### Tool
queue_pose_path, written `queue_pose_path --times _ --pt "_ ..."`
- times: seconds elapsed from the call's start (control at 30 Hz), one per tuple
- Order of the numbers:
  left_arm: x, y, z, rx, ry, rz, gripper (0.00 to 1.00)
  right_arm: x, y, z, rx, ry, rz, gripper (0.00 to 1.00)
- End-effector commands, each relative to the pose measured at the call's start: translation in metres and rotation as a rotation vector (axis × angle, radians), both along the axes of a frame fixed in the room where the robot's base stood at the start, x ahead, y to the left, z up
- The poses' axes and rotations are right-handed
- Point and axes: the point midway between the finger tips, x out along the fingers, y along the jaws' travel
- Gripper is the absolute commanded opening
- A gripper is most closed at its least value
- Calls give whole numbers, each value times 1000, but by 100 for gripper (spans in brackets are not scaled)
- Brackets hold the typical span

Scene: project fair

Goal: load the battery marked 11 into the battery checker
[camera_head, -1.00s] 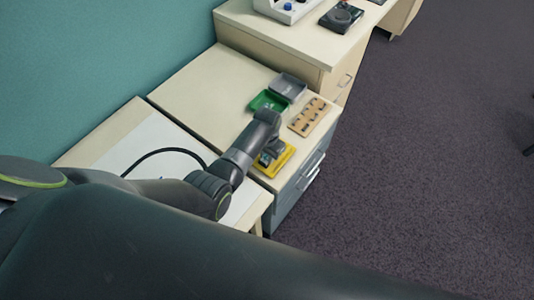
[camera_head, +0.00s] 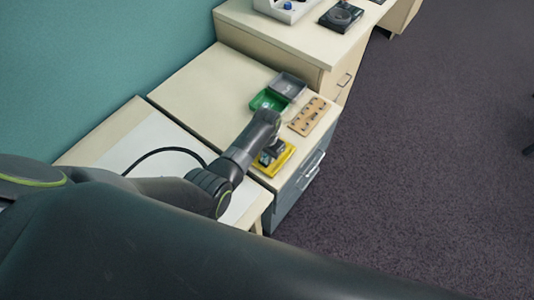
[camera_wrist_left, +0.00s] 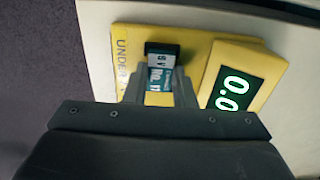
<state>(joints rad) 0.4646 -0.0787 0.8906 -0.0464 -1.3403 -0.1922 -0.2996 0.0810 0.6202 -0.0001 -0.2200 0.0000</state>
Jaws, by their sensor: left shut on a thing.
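The battery checker is a yellow block (camera_head: 286,161) near the front edge of the low cabinet top. In the left wrist view the checker (camera_wrist_left: 198,42) has a raised display (camera_wrist_left: 236,88) reading 0.0 in green and partly hidden dark lettering on its left. My left gripper (camera_wrist_left: 160,84) is shut on a battery (camera_wrist_left: 161,74) with a teal and white label, on which "No. 11" seems to show. The battery is over the checker, its far end by a dark part; I cannot tell whether it is seated. In the head view my left gripper (camera_head: 268,154) is over the checker. My right gripper is not in view.
A wooden block with several slots (camera_head: 309,115) lies beyond the checker. A green bin (camera_head: 268,100) and a grey bin (camera_head: 288,85) stand behind it. A higher desk (camera_head: 275,32) bounds the far side. The cabinet top's left part is clear.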

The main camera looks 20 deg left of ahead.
Motion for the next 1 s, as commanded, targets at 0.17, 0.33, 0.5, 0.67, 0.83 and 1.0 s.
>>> queue_pose_path --times 0.17,0.33,0.5,0.67,0.83,1.0 --pt "0 0 -1 0 0 0 1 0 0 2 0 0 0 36" --pt "0 0 -1 0 0 0 1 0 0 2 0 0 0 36" --pt "0 0 -1 0 0 0 31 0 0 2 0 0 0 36" --pt "0 0 -1 0 0 0 49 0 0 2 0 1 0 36" --pt "0 0 -1 0 0 0 49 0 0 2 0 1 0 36" --pt "0 0 -1 0 0 0 67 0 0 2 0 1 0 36"
